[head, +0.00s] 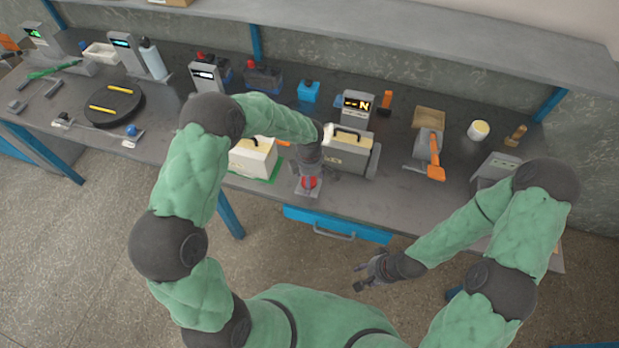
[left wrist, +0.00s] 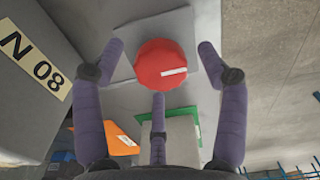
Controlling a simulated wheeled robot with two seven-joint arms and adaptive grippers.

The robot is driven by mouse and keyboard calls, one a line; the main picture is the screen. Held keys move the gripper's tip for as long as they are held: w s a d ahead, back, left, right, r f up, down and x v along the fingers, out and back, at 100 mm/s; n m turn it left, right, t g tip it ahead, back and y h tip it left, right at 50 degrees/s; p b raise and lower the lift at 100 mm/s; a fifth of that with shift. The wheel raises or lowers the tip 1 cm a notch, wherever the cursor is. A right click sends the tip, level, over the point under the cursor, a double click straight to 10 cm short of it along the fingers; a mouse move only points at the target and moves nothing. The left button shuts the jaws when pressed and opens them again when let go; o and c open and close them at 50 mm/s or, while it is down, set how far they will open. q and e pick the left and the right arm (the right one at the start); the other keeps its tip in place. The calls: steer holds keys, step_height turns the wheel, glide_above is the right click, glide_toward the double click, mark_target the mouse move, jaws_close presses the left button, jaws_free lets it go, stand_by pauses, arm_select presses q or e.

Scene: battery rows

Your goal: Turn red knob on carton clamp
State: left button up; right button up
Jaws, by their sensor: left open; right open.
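The red knob (head: 309,183) sits on a small grey plate near the front edge of the bench, in the head view. In the left wrist view the red knob (left wrist: 161,64) is round with a white line mark and lies between my open fingers. My left gripper (head: 308,176) is above the knob, pointing down, and mostly hidden by its own wrist in the head view. Its fingers (left wrist: 160,75) are spread around the knob, with no clear contact. My right gripper (head: 366,273) is open and empty, in front of the bench and off its surface.
A grey case with a black handle (head: 348,150) stands right of the knob, and a white case (head: 253,157) on a green mat stands left. An orange-handled lever (head: 435,160) is farther right. A blue drawer (head: 337,226) is below the front edge.

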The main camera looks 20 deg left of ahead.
arm_select(q)
steer(key=c, duration=1.2)
steer(key=shift+o, duration=0.2)
steer(key=shift+m, duration=0.3)
